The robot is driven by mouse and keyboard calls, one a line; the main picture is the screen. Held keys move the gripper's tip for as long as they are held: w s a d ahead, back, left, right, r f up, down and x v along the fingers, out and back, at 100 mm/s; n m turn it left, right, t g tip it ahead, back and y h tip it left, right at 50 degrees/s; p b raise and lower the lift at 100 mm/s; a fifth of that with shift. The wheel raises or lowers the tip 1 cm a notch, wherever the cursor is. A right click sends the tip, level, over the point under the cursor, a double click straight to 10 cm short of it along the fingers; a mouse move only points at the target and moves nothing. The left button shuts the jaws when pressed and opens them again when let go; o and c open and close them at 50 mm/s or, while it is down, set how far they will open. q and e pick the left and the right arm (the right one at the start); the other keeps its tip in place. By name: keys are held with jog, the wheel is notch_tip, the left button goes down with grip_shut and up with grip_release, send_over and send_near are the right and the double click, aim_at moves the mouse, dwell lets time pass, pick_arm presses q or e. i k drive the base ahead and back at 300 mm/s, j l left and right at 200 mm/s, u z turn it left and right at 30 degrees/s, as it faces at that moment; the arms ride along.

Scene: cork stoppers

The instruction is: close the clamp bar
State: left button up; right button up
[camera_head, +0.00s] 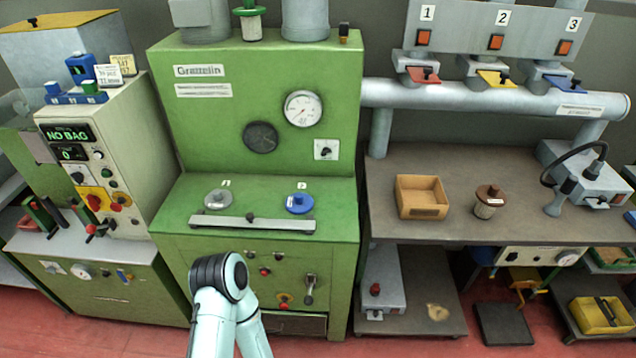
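A long pale grey bar (252,223) with a small dark knob at its middle lies along the front edge of the green machine's (268,125) ledge. It looks like the clamp bar, but no label confirms this. A grey round lid (218,199) and a blue round lid (299,203) sit on the ledge behind the bar. Whether the bar is locked or loose cannot be told. Part of my own arm, pale with a black joint, rises at the bottom centre in front of the green machine. Neither gripper is in view.
A bagging unit (85,165) reading "NO BAG" stands left, with dark upright handles beside it. On the right bench (450,165) are a wooden box (421,197) and a brown-topped jar (488,201). A pipe with red, yellow and blue levers runs above.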

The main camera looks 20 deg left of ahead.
aim_at(249, 220)
jog(key=u, duration=1.3)
